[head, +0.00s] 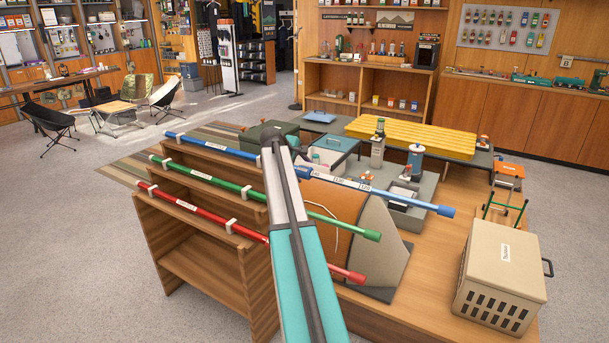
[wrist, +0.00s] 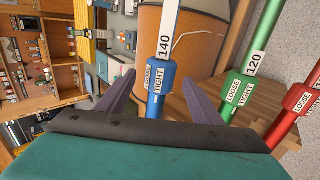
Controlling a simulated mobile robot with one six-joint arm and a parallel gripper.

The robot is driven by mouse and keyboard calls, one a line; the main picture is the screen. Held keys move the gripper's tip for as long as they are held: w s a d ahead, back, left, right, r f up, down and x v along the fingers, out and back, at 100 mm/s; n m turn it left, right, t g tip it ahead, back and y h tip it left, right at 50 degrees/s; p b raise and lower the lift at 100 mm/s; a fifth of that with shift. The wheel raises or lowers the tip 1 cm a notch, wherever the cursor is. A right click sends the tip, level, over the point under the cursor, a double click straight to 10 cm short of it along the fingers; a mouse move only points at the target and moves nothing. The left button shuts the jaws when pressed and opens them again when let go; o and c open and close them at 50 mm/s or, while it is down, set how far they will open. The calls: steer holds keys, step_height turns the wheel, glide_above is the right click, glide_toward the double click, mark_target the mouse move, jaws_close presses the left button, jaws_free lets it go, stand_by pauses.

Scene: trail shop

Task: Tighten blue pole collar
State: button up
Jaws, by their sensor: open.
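The blue pole (head: 390,194) lies in white clips across a wooden rack, partly hidden by my arm in the head view. Its blue collar (wrist: 159,73) shows in the wrist view, with LOOSE and TIGHT labels and a white shaft marked 140 beyond it. My gripper (wrist: 158,80) is open, with one dark finger on each side of the collar. Gaps show between the collar and both fingers, so it is not gripped. The green pole (head: 335,219) and red pole (head: 320,262) lie nearer and parallel. Their collars, green (wrist: 236,96) and red (wrist: 302,98), are outside the fingers.
The wooden rack (head: 197,262) stands against a low wooden platform. An orange and grey pack-like item (head: 340,212) lies under the pole ends. A beige crate (head: 501,275) stands at right. A yellow ridged pad (head: 412,137) lies behind. Grey carpet is open at left.

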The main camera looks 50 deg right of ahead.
steer(key=shift+b+v, duration=0.3)
steer(key=shift+v, duration=2.3)
steer(key=s+a+f+m+y, duration=0.1)
steer(key=a+f+y, duration=0.2)
steer(key=a+f, duration=1.35)
steer(key=s+a+f+y, duration=0.1)
steer(key=a+f+y, duration=0.2)
steer(key=a+f, duration=1.35)
steer(key=s+a+f+m+g+y, duration=0.15)
steer(key=s+a, duration=0.25)
steer(key=a, duration=0.4)
steer(key=s+a+f+n, duration=0.1)
steer(key=s+a+f, duration=0.25)
steer(key=a, duration=0.45)
steer(key=s+a+f+m+y, duration=0.1)
steer(key=s+a+f, duration=0.3)
steer(key=s+a, duration=0.4)
steer(key=s+f+g, duration=0.3)
steer(key=s+f, duration=0.6)
steer(key=s, duration=0.3)
steer(key=s+f+g, duration=0.3)
steer(key=s+f, duration=0.6)
steer(key=s, duration=0.4)
